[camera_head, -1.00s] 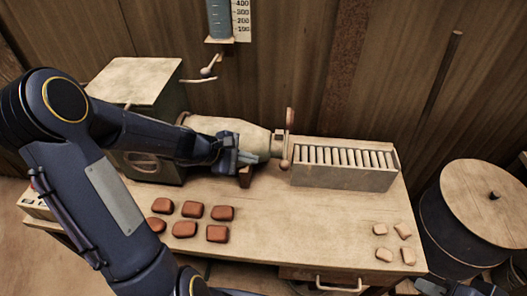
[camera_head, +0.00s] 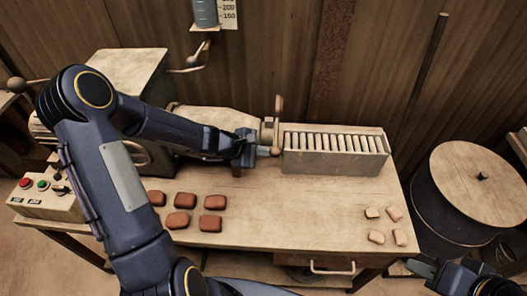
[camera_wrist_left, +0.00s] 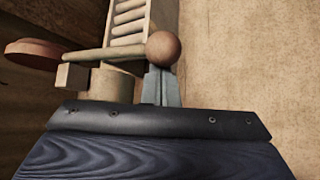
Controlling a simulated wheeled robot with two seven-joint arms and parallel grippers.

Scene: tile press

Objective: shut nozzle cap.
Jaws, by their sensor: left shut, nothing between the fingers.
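The nozzle cap (camera_head: 278,106) is a reddish disc on the far side of the press nozzle's end, in the head view. A bar joins it to a round brown knob (camera_head: 276,151) on the near side. In the left wrist view the cap (camera_wrist_left: 38,51) is at the left, the knob (camera_wrist_left: 163,48) near the middle, and the nozzle (camera_wrist_left: 111,84) below the bar. My left gripper (camera_head: 256,150) is shut and empty, its fingertips (camera_wrist_left: 160,78) close by the knob; I cannot tell if they touch. My right gripper (camera_head: 421,267) is at the lower right, its opening unclear.
A roller rack (camera_head: 335,162) stands just right of the nozzle. Several red tiles (camera_head: 181,200) and pale pieces (camera_head: 376,237) lie on the table (camera_head: 285,215), with clear room between them. A button box (camera_head: 45,199) is at the left, a lidded drum (camera_head: 440,215) at the right.

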